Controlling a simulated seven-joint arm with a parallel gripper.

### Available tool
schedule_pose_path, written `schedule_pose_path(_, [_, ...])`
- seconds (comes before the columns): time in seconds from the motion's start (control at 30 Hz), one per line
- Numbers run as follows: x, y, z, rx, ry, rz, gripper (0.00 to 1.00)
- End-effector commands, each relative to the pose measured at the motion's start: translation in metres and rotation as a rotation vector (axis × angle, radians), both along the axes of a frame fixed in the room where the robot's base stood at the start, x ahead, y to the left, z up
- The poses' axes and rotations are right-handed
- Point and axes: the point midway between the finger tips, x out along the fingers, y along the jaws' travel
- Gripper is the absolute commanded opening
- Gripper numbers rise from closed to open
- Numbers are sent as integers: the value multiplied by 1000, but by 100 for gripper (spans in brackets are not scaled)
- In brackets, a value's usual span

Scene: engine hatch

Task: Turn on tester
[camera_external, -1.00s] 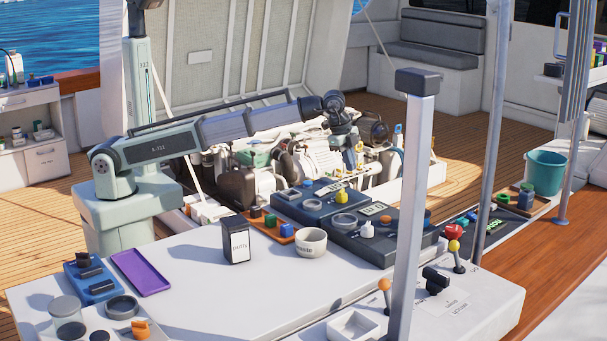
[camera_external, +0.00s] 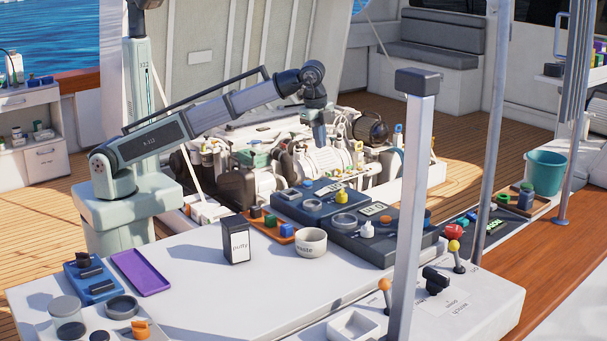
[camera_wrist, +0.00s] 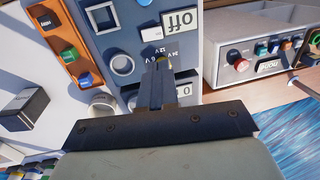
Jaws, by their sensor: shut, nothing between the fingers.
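Two dark blue tester-like boxes stand side by side on the bench, the left one (camera_external: 292,208) and the right one (camera_external: 345,238), each with a small display. In the wrist view, a blue-grey panel (camera_wrist: 120,38) has a display (camera_wrist: 181,20) reading "Off", upside down, with small voltage markings below it. A second display (camera_wrist: 184,90) is partly hidden by my fingers. My gripper (camera_external: 320,143) is shut and empty, pointing down in the air behind the boxes. In the wrist view my gripper (camera_wrist: 162,66) covers part of the panel; contact cannot be told.
An orange tray (camera_external: 284,239) with small coloured blocks, a white waste cup (camera_external: 311,242) and a black putty box (camera_external: 237,240) stand in front. The engine (camera_external: 270,150) lies behind. A grey post (camera_external: 412,200) rises at the right. In the wrist view, a grey unit (camera_wrist: 225,60) carries several coloured buttons.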

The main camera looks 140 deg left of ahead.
Motion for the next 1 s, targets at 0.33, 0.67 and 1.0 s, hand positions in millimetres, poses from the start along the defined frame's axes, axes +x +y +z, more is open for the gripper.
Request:
schedule_pose_path(0.33, [-1, 4, -29, -1, 1, 0, 0])
schedule_pose_path(0.67, [-1, 13, -82, -1, 0, 0, 0])
schedule_pose_path(1.0, [0, 20, -126, 0, 0, 0, 0])
